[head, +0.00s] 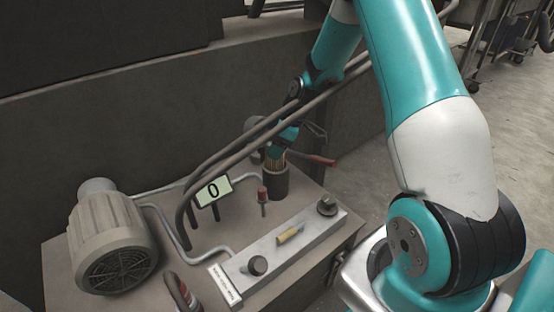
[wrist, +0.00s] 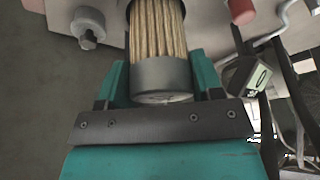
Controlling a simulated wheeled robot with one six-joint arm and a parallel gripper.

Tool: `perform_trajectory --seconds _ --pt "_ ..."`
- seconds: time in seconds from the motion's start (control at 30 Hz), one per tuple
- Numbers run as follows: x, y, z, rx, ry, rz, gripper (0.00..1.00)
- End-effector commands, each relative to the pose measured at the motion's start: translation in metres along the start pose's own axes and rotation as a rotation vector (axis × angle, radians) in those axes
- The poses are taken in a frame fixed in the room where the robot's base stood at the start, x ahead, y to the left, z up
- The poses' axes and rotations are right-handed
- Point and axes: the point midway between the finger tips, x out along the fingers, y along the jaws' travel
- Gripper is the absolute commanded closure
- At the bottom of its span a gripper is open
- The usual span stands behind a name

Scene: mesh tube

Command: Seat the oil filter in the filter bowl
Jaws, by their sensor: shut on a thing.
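The oil filter has tan pleats and a grey end cap. In the wrist view the oil filter (wrist: 160,72) sits between the two teal fingers of my gripper (wrist: 158,85), which is shut on it near the cap. In the head view my gripper (head: 284,146) is above the dark, upright, cylindrical filter bowl (head: 275,187). A little of the tan pleats shows at the bowl's mouth. The filter's far end is hidden, and I cannot tell how deep it sits. The bowl is hardly visible in the wrist view.
Dark pipes (head: 232,139) arch close beside my gripper. A red-handled lever (head: 318,160) is right of the bowl. A red-capped fitting (head: 263,194), a "0" display (head: 213,191), a valve block (head: 288,245) and a motor (head: 112,240) stand on the unit's top.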

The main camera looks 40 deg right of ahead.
Motion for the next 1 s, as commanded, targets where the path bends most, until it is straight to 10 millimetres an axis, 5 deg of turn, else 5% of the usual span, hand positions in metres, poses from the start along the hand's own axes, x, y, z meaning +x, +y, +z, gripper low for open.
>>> perform_trajectory --seconds 0.27,0.63,0.67,0.73,1.0 --pt "0.037 -0.001 0.015 -0.001 0.000 -0.001 0.70" --pt "0.041 0.000 0.017 -0.001 0.000 0.000 0.70" --pt "0.040 0.000 0.016 -0.001 0.000 0.000 0.35" --pt "0.040 0.000 0.016 -0.001 0.000 0.000 0.19" --pt "0.040 0.000 0.016 -0.001 0.000 0.000 0.15"
